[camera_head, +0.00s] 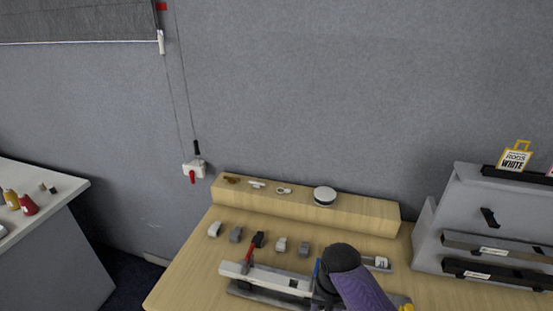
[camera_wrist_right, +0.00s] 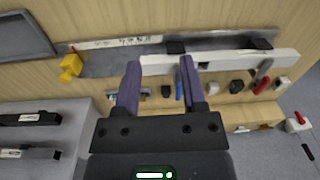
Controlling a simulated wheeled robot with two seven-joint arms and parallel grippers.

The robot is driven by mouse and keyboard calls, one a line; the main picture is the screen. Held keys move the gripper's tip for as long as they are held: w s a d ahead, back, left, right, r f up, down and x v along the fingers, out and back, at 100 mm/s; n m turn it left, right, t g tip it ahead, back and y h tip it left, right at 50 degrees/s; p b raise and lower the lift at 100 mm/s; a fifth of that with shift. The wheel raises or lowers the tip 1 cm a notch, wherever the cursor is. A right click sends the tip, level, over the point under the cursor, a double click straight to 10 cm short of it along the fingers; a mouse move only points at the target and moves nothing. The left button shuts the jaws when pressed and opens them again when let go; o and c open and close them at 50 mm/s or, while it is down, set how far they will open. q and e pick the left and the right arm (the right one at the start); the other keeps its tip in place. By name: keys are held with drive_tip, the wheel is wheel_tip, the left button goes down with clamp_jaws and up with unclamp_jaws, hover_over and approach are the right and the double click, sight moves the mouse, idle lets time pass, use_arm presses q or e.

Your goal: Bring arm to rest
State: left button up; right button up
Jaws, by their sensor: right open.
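My right gripper (camera_wrist_right: 160,72) shows in the right wrist view with its two purple fingers apart and nothing between them. Its fingertips overlap a long pale bar (camera_wrist_right: 240,60) in the picture; I cannot tell the gap in height. In the head view, my right arm comes in at the lower right, a purple link with a black rounded part, and covers part of the wooden table (camera_head: 180,284). The fingers cannot be made out there. My left arm and left gripper are not in view.
A pale bar fixture (camera_head: 265,279) with a red lever (camera_head: 250,252) lies on the table. Several small blocks (camera_head: 281,244) line up behind it. A wooden ledge (camera_head: 375,217) carries a round white-topped item (camera_head: 324,195). A grey rack (camera_head: 465,215) stands at right.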

drive_tip(key=s+n+t, duration=0.2)
drive_tip(key=s+n, duration=0.1)
drive_tip(key=s, duration=0.8)
drive_tip(key=s+d+r+n+t, duration=0.1)
drive_tip(key=s+d+r, duration=0.4)
drive_tip(key=s, duration=0.4)
drive_tip(key=s+f+g+b, duration=0.1)
drive_tip(key=s+f+b, duration=0.2)
drive_tip(key=f+b, duration=2)
drive_tip(key=s+d+f, duration=0.1)
drive_tip(key=s+f, duration=0.3)
drive_tip(key=f, duration=0.5)
drive_tip(key=s+f+g, duration=0.1)
drive_tip(key=s+f, duration=0.4)
drive_tip(key=f, duration=0.5)
drive_tip(key=s+d+f+n, duration=0.1)
drive_tip(key=s+f, duration=0.3)
drive_tip(key=f, duration=0.5)
drive_tip(key=shift+s+d+f+g+h, duration=0.15)
drive_tip(key=shift+d+f+g+h, duration=0.1)
drive_tip(key=shift+d+g+h, duration=0.05)
